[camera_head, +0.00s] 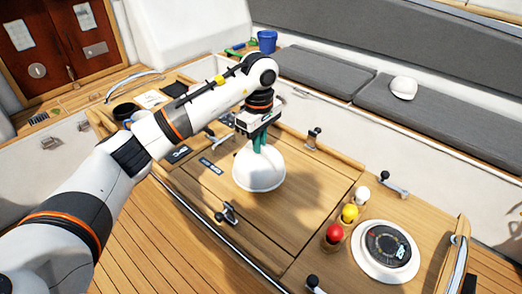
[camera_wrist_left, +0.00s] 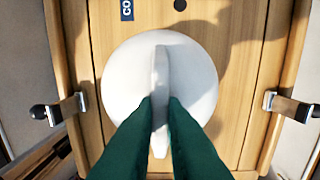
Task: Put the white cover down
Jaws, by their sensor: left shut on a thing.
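The white cover (camera_head: 259,172) is a round dome with a raised ridge handle across its top. It is at the middle of the wooden table (camera_head: 205,190), upright. I cannot tell whether its rim touches the wood or is slightly above it. My left gripper (camera_head: 259,146) comes down on it from above, its green fingers shut on the ridge. In the left wrist view the cover (camera_wrist_left: 120,85) fills the middle, with the fingers (camera_wrist_left: 160,108) on either side of the ridge. My right gripper is not in view.
A compass (camera_head: 388,247) and red (camera_head: 334,234), yellow (camera_head: 349,213) and white (camera_head: 363,193) knobs are on the table's right part. Black-handled latches (camera_head: 228,213) line the edges. A white cap (camera_head: 403,87) lies on the grey bench cushion (camera_head: 440,110); a blue bucket (camera_head: 267,42) stands behind.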

